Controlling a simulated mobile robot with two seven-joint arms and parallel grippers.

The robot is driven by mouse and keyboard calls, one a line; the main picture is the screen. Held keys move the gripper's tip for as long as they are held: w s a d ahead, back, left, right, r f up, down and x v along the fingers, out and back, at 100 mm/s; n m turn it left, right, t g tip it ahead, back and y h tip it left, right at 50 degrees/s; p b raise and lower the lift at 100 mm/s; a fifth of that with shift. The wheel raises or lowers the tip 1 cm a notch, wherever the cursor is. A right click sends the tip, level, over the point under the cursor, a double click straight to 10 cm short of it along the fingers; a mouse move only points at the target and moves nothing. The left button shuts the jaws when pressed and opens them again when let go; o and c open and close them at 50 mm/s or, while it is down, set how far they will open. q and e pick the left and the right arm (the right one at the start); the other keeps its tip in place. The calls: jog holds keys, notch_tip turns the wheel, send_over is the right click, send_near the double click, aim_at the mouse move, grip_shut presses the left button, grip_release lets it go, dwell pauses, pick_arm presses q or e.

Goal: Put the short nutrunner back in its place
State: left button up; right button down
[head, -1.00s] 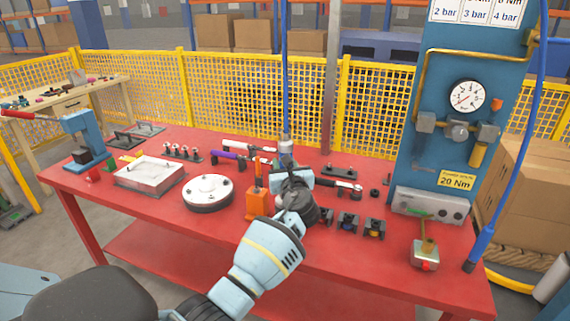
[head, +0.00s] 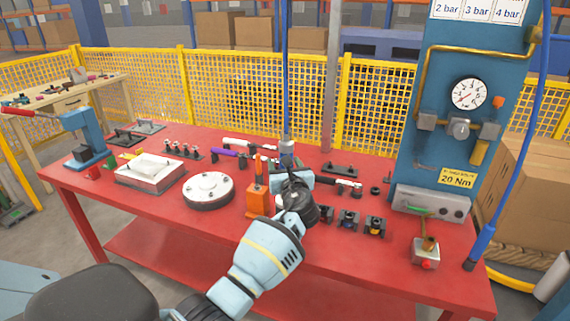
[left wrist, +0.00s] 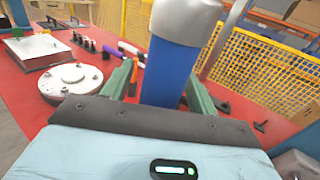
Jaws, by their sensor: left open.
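A nutrunner with a grey top (head: 287,146) hangs upright on a blue hose above the middle of the red table. I take it for the short one. In the left wrist view its blue body (left wrist: 168,75) and pale grey upper part stand between the two green fingers. My left gripper (left wrist: 160,88) is open around the blue body; I cannot tell whether either finger touches it. In the head view my left gripper (head: 298,184) is at the tool, and my wrist hides the tool's lower part. My right gripper is not in view.
An orange block (head: 258,200) stands just left of my wrist. A round white flange (head: 208,188) and a pale square housing (head: 150,170) lie further left. Several small black holders (head: 348,221) sit to the right. A blue panel (head: 455,120) stands at the right.

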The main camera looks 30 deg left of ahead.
pick_arm(q)
jog(key=shift+r, duration=0.1)
jog(key=v, duration=0.3)
jog(key=shift+d+r, duration=0.1)
jog(key=v, duration=0.4)
jog(key=shift+s+d+p, duration=0.2)
jog(key=shift+s+p, duration=0.05)
jog(key=shift+p, duration=0.1)
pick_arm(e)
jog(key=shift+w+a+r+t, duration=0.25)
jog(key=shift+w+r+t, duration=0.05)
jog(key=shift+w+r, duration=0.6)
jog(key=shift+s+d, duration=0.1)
